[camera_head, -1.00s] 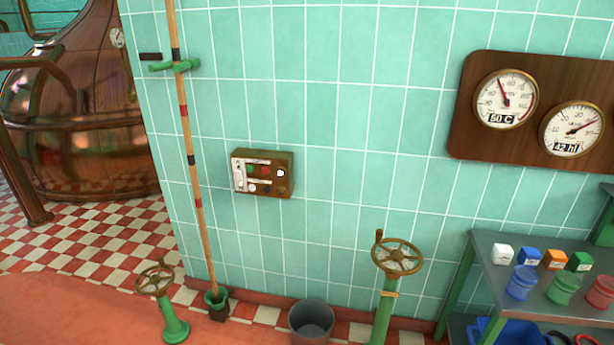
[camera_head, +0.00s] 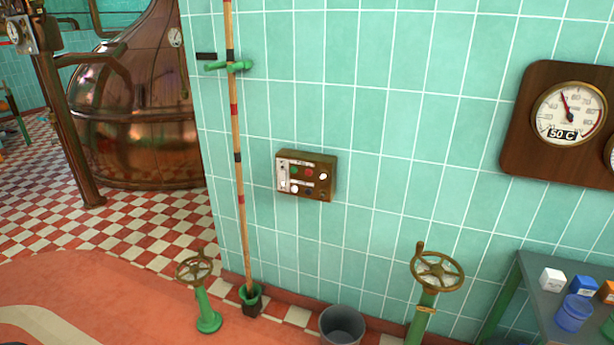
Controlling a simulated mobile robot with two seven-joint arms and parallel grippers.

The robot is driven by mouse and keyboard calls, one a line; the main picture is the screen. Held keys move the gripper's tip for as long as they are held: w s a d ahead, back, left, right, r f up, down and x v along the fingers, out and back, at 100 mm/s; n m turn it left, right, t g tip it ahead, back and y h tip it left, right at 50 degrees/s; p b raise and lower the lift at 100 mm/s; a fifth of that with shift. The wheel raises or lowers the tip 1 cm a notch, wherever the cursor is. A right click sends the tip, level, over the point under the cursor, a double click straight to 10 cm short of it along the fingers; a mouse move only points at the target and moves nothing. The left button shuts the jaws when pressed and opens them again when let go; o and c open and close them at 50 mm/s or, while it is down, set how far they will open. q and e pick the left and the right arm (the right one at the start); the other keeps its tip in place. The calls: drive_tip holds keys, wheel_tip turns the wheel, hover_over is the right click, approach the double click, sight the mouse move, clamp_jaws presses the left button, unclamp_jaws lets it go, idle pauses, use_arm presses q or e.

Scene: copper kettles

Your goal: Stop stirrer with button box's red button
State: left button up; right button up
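The button box (camera_head: 319,178) is a small brown box fixed to the green tiled wall, a little left of the middle of the head view. Its face carries several small round buttons and a pale label strip on the left. A red button (camera_head: 308,172) sits in the upper row, between a green one and a white one. The stirrer is not clearly seen; a large copper kettle (camera_head: 140,130) stands at the left behind the wall's corner. Neither of my grippers is in view.
A wooden pole (camera_head: 236,130) stands against the wall left of the box, its foot in a green holder. Two handwheel valves (camera_head: 195,270) (camera_head: 437,272) and a grey bucket (camera_head: 342,325) stand below. A gauge board (camera_head: 520,130) and a shelf table (camera_head: 535,280) are at the right.

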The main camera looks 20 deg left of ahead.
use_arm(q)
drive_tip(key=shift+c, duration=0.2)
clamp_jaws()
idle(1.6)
